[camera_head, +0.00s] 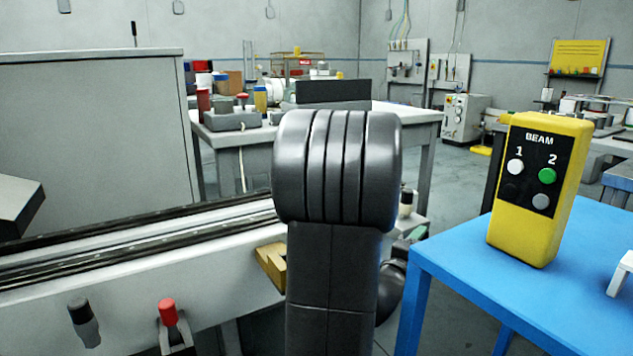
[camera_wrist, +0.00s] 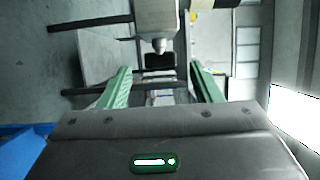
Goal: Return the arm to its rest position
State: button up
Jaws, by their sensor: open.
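My arm stands upright in the middle of the head view and hides part of the scene behind it. In the wrist view my gripper (camera_wrist: 162,88) shows two green fingers set wide apart. It is open, and nothing is held between the fingers. Beyond the fingers is a pale machine part with a rounded metal tip, apart from them as far as I can tell.
A blue table (camera_head: 500,275) at the right bears a yellow control box (camera_head: 535,225) marked BEAM. A white machine rail (camera_head: 140,270) with a red-topped lever (camera_head: 168,312) runs along the left. A cluttered white table (camera_head: 225,137) stands behind. Grey floor shows between.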

jog(key=shift+x, duration=1.05)
jog(key=shift+s, duration=0.1)
jog(key=p+v, duration=0.2)
jog(key=v, duration=1.2)
jog(key=shift+g+y, duration=0.3)
jog(key=shift+g, duration=0.1)
jog(key=x, duration=0.4)
jog(key=r+x, duration=0.1)
jog(key=x, duration=0.4)
jog(key=r+b+x, duration=0.1)
jog(key=x, duration=0.4)
jog(key=p, duration=0.2)
jog(key=m+g+y+p, duration=0.1)
jog(key=shift+r+p, duration=0.3)
jog(key=shift+p, duration=0.05)
jog(key=shift+g+y+p, duration=0.3)
jog(key=shift+p, duration=0.5)
jog(key=g+y+p, duration=0.1)
jog(key=p, duration=0.4)
jog(key=m+g+y+p, duration=0.1)
jog(key=p, duration=0.5)
jog(key=r+g+y+p, duration=0.1)
jog(key=p, duration=0.4)
jog(key=shift+w+d+r+m+g+y, duration=0.1)
jog(key=shift+w+d+m+g+y, duration=0.2)
jog(key=shift+d+m+y, duration=0.1)
